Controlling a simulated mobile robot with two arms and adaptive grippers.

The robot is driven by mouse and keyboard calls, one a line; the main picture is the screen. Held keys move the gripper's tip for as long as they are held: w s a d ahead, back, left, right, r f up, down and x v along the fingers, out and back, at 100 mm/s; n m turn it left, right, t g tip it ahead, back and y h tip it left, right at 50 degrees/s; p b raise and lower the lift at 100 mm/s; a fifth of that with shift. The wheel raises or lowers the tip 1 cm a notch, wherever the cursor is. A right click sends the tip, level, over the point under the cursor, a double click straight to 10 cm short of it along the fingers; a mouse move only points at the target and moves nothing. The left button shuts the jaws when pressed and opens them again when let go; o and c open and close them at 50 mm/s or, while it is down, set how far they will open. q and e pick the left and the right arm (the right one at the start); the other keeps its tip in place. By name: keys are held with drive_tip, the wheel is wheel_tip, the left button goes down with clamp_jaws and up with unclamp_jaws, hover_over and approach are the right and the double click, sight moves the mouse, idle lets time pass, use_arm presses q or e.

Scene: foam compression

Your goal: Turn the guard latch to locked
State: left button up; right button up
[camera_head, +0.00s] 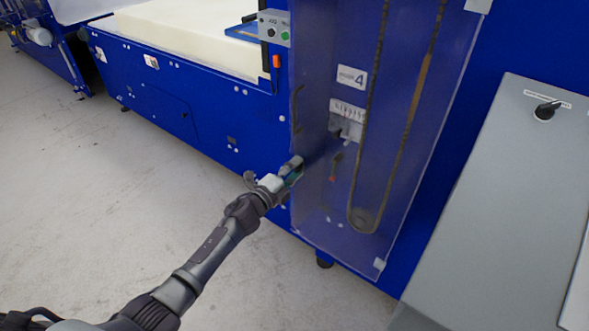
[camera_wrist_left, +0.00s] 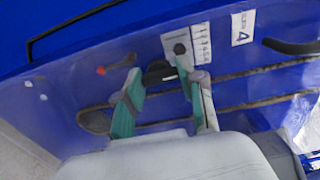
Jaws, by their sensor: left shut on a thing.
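My left gripper (camera_head: 294,170) reaches in from the lower left to the left edge of the clear guard panel (camera_head: 400,190). In the left wrist view, the two green-sided fingers of this gripper (camera_wrist_left: 164,80) stand on either side of a small black piece, which appears to be the guard latch (camera_wrist_left: 158,72). The gripper is shut on it. The fingers hide the latch in the head view, and I cannot tell which way it is turned. My right gripper is not in view.
Behind the guard are a chain loop (camera_head: 418,90), a scale plate (camera_head: 348,112) and a number 4 label (camera_head: 352,77). A black handle (camera_head: 297,108) sits above the gripper. A grey cabinet (camera_head: 490,210) with a black knob (camera_head: 546,110) stands at right. The floor (camera_head: 90,200) at left is clear.

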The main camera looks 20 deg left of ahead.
use_arm(q)
drive_tip(key=o, duration=1.2)
drive_tip(key=shift+c, duration=0.2)
drive_tip(key=v, duration=1.2)
